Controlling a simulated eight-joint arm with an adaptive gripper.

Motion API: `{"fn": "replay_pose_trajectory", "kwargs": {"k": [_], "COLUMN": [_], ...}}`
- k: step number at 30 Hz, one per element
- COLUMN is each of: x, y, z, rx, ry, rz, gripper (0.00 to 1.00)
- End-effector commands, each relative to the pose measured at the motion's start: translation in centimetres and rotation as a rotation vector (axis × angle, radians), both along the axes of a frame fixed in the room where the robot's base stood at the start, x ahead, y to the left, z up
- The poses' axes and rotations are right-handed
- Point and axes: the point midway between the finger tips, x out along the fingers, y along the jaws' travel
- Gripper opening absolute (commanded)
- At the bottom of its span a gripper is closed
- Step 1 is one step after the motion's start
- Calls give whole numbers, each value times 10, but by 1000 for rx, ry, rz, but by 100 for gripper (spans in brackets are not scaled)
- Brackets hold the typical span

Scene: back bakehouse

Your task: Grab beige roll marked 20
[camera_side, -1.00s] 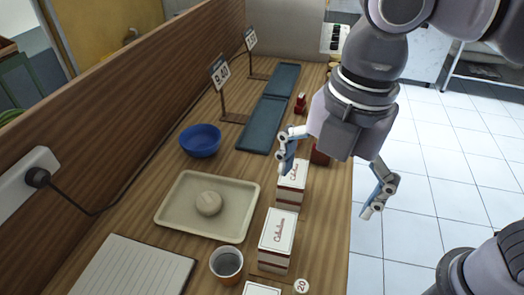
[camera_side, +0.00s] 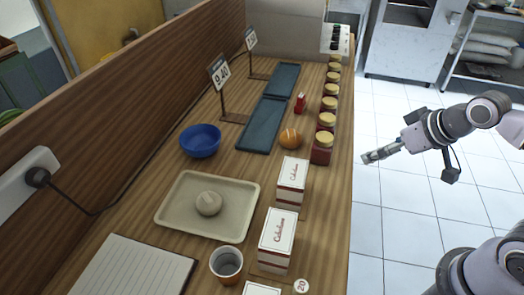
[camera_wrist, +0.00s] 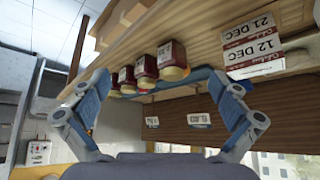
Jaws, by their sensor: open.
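A round beige roll (camera_side: 208,204) rests in a beige tray (camera_side: 172,222) on the wooden counter; I read no number on it. A small pale round piece marked 20 (camera_side: 301,286) is at the counter's near right edge, beside a white box; I cannot tell whether it is a roll or a tag. My gripper (camera_side: 412,166) is over the tiled floor, right of the counter, away from both. In the wrist view my gripper (camera_wrist: 163,82) has its fingers spread with nothing held between them. Neither the beige roll nor the 20 shows clearly there.
White labelled boxes (camera_side: 278,242) stand right of the tray. An orange-brown ball (camera_side: 291,139) and a row of jars (camera_side: 322,147) are farther back. A blue bowl (camera_side: 201,141), a cup (camera_side: 226,263) and a notepad (camera_side: 133,270) surround the tray. A wooden partition (camera_side: 130,115) runs along the left.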

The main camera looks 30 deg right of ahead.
Motion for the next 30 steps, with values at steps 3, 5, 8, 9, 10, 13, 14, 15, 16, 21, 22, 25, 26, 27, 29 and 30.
{"fn": "replay_pose_trajectory", "kwargs": {"k": [3,5,8,9,10,13,14,15,16,21,22,25,26,27,29,30], "x": [0,0,0,0,0,0,0,0,0,0,0,-6,-9,-15,-25,-34], "y": [0,0,1,1,1,1,1,1,1,21,30,70,84,103,131,149], "z": [0,0,0,0,0,0,0,0,0,-1,-2,-5,-6,-7,-9,-10], "rx": [-1,-1,-2,-2,-2,-3,-3,-2,-2,-18,-26,-60,-71,-87,-109,-123], "ry": [1,1,1,2,2,2,2,2,2,28,40,84,99,118,140,153], "rz": [3,3,5,5,5,5,5,6,7,114,161,384,466,580,753,868], "gripper": [60,58,37,37,37,37,37,37,37,37,37,37,37,37,37,37]}}
